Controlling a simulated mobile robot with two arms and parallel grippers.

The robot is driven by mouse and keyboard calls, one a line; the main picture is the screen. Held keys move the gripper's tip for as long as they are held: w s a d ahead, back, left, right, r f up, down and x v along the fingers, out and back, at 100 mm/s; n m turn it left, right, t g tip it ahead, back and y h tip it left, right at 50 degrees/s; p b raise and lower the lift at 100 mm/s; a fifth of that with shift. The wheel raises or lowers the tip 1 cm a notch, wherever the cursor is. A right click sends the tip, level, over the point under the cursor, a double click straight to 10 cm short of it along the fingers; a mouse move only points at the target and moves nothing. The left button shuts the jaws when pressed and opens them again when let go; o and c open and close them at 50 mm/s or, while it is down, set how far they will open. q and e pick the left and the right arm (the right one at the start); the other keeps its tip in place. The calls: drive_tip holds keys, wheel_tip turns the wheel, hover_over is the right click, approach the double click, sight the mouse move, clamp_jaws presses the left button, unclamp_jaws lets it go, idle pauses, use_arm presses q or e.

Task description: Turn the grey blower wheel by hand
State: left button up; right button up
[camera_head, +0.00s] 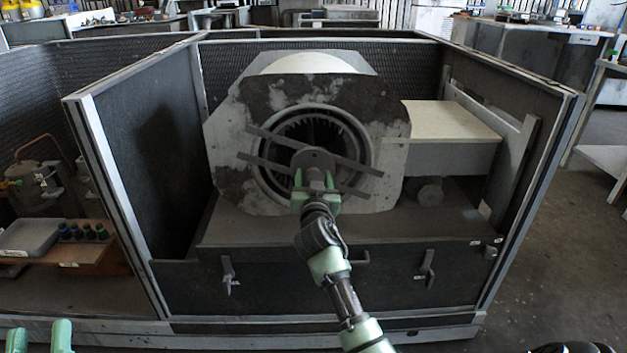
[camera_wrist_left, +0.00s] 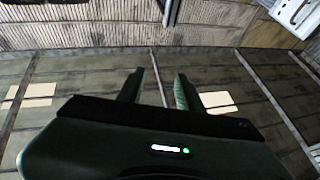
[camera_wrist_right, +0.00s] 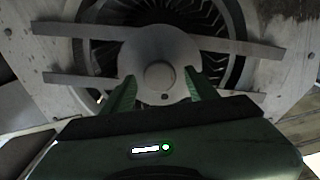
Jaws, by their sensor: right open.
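The grey blower wheel (camera_head: 300,128) sits inside the round inlet of the blower housing (camera_head: 390,110). Its dark vanes show around the opening. Two flat bars and a round hub disc (camera_wrist_right: 158,55) cross in front of it. My right gripper (camera_head: 316,186) is at the hub, in front of the inlet. In the right wrist view the open fingers (camera_wrist_right: 160,95) stand either side of the hub's lower part; I cannot tell whether they touch. The wheel's vanes (camera_wrist_right: 210,18) show behind.
The housing stands in a dark-walled bay with a metal-edged partition (camera_head: 105,180) at left. A pale-topped box (camera_head: 450,122) adjoins it at right. A bench with a grey tray (camera_head: 38,238) stands at far left. Open floor (camera_head: 590,150) lies to the right.

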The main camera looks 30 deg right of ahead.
drive_tip(key=shift+w+d, duration=0.15)
drive_tip(key=shift+w, duration=0.05)
use_arm(q)
drive_tip(key=shift+s+r, duration=0.15)
drive_tip(key=shift+r, duration=0.05)
use_arm(e)
clamp_jaws()
drive_tip(key=m+b, duration=0.1)
drive_tip(key=m, duration=0.2)
drive_tip(key=shift+f, duration=0.15)
drive_tip(key=shift+m, duration=0.5)
use_arm(q)
drive_tip(key=s+r+t, duration=0.1)
drive_tip(key=r, duration=0.1)
drive_tip(key=s+r+t, duration=0.2)
drive_tip(key=shift+a+r+h, duration=0.1)
drive_tip(key=shift+a+h, duration=0.05)
drive_tip(key=shift+h, duration=0.25)
use_arm(e)
drive_tip(key=shift+m, duration=0.5)
unclamp_jaws()
